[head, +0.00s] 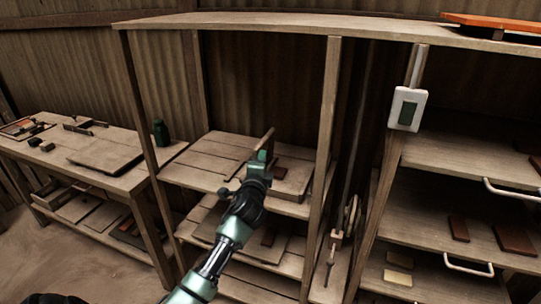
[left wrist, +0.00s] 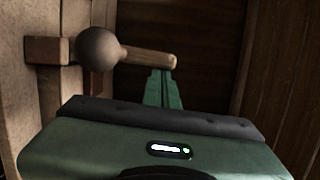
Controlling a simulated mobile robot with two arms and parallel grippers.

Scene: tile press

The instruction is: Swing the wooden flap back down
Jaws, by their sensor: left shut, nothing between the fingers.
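A thin wooden flap (head: 267,138) stands upright on the middle shelf of the open rack in the head view. My left gripper (head: 260,158) is right at it, in front of its lower part; I cannot tell whether they touch. In the left wrist view its green fingers (left wrist: 160,88) are shut together with nothing between them. A wooden rod (left wrist: 150,58) with a dark round knob (left wrist: 97,48) runs just behind the fingertips, beside a wooden block (left wrist: 45,50). My right gripper is not in view.
A low wooden block (head: 294,184) with a dark red tile (head: 281,171) lies right of my gripper. Rack posts (head: 322,120) stand on both sides. A workbench (head: 60,150) with a board and small tools is at left, shelves with tiles (head: 515,238) at right.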

